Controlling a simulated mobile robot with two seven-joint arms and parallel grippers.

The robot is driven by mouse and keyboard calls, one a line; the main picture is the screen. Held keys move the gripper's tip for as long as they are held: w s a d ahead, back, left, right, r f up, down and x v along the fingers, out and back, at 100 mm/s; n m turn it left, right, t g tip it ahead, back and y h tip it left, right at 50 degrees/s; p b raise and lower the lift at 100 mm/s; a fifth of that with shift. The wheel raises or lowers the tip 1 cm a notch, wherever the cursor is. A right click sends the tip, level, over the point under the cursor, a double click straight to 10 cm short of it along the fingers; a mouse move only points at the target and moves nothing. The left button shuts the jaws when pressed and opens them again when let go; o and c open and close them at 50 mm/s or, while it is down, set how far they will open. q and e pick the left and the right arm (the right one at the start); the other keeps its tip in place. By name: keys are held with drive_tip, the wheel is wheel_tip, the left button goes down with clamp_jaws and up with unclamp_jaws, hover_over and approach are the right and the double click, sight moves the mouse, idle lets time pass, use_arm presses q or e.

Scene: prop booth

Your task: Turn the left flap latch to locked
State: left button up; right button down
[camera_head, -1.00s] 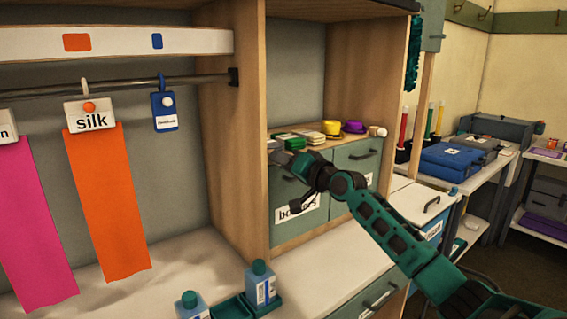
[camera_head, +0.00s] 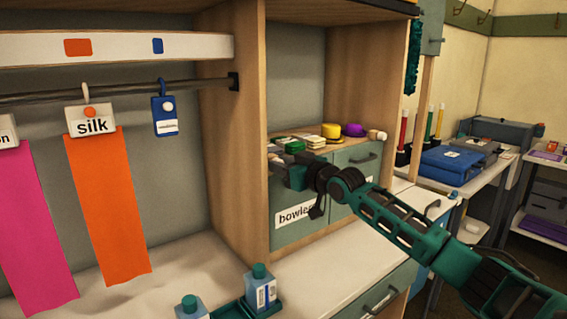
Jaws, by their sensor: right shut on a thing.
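The left flap (camera_head: 286,230), a green front with a white "bowlers" label, is closed in the cabinet at the middle. My right gripper (camera_head: 290,172) is at the upper part of this flap, its arm reaching in from the lower right. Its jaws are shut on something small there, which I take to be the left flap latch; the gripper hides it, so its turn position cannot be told. The right flap (camera_head: 352,182) beside it is closed and has a dark bar handle (camera_head: 363,158). My left gripper is out of view.
Several small things, including a yellow hat (camera_head: 331,131) and a purple hat (camera_head: 354,130), lie on top above the flaps. Blue bottles (camera_head: 261,286) stand in front at the bottom. A wooden upright (camera_head: 232,130) borders the hanging bay on the left.

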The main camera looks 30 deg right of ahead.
drive_tip(key=n+h, duration=0.1)
drive_tip(key=n, duration=0.6)
drive_tip(key=shift+p, duration=0.3)
drive_tip(key=shift+n, duration=0.3)
drive_tip(key=c, duration=0.8)
unclamp_jaws()
drive_tip(key=shift+c, duration=0.2)
drive_tip(key=shift+s, duration=0.15)
